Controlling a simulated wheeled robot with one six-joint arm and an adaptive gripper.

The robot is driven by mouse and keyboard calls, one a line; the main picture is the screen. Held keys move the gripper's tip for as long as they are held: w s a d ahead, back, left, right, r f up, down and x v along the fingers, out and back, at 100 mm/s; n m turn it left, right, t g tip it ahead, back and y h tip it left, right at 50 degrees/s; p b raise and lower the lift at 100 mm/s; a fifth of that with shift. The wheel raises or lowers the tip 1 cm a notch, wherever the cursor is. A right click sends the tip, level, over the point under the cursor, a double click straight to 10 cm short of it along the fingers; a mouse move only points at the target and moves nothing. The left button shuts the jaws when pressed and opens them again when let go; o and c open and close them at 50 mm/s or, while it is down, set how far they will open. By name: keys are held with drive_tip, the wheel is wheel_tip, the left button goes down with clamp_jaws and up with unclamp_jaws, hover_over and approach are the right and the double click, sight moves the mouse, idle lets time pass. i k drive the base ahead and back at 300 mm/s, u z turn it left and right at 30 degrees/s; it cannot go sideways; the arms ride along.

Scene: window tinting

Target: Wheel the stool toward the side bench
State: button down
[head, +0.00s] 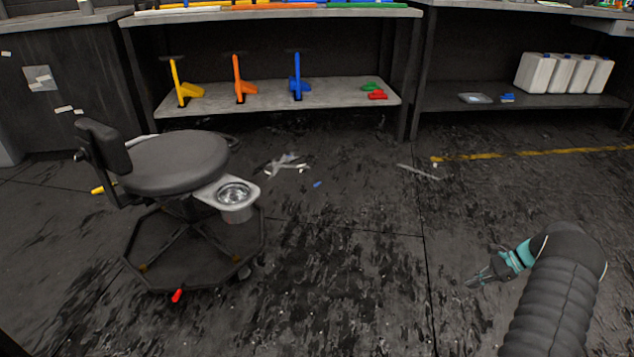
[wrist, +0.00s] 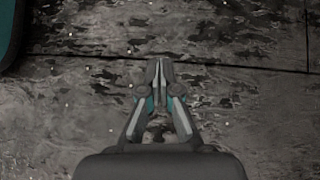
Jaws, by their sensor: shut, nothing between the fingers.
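The stool (head: 178,163) stands at the left in the head view, with a round black seat, a small backrest (head: 103,146), an octagonal base tray on casters and a metal cup holder (head: 235,195) on its right side. The bench (head: 270,13) runs along the back, behind the stool; I cannot tell whether it is the side bench. My gripper (head: 470,284) is at the lower right, well apart from the stool. In the wrist view my gripper (wrist: 158,68) is shut and empty above the stained floor. The stool does not show in the wrist view.
White scraps (head: 285,164) and a thin strip (head: 418,172) lie on the floor between the stool and the benches. Yellow, orange and blue tools stand on the lower shelf (head: 340,92). White jugs (head: 538,72) stand at the back right. The middle floor is mostly clear.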

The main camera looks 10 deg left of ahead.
sight(165, 251)
drive_tip(key=z, duration=0.05)
drive_tip(key=i, duration=1.15)
drive_tip(key=u, duration=1.05)
drive_tip(key=i, duration=0.75)
drive_tip(key=u, duration=0.65)
